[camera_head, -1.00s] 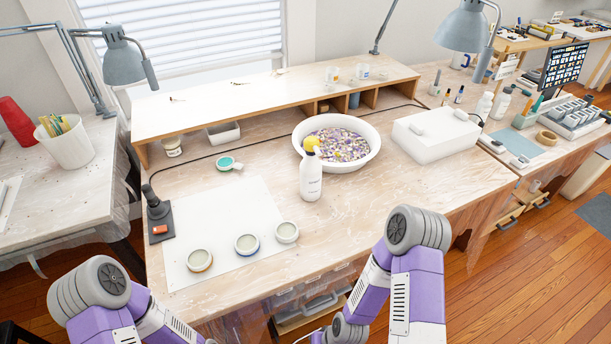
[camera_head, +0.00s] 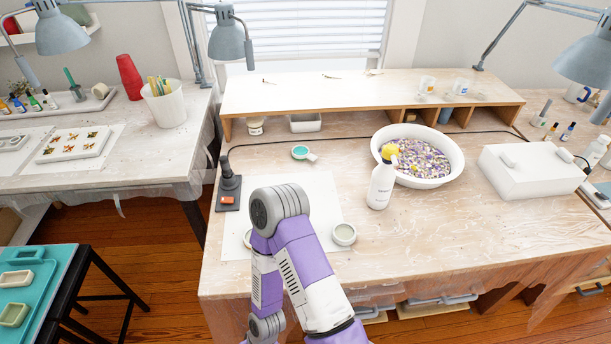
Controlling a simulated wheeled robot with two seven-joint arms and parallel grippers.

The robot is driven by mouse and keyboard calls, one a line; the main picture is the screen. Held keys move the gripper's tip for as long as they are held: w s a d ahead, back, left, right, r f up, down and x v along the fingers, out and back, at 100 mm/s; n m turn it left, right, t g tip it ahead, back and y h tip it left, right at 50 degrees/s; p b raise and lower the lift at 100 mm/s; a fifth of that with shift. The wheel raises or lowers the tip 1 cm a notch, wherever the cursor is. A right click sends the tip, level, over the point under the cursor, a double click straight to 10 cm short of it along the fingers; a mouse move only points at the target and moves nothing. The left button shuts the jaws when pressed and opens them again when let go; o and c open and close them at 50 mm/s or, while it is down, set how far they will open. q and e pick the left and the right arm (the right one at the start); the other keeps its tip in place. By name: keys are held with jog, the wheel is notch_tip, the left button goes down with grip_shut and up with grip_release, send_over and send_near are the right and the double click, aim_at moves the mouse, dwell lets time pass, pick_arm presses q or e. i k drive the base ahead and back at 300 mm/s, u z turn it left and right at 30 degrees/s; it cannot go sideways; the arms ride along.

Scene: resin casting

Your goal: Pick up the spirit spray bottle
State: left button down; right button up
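The spirit spray bottle (camera_head: 381,186) is white with a yellow spray head. It stands upright on the wooden workbench (camera_head: 440,235), just in front of the left side of a white basin (camera_head: 459,158) filled with colourful bits. One of my arms, purple and white, rises from the bottom centre, left of the bottle and apart from it. Its gripper does not show. No other arm or gripper is in view.
A white mat (camera_head: 325,190) holds round jars (camera_head: 344,235), partly hidden by my arm. A black stand (camera_head: 229,188) is at the mat's left. A white box (camera_head: 530,172) stands right of the basin. The bench front right of the bottle is clear.

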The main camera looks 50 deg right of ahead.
aim_at(383, 178)
jog(key=u, duration=1.3)
jog(key=k, duration=1.75)
jog(key=z, duration=1.4)
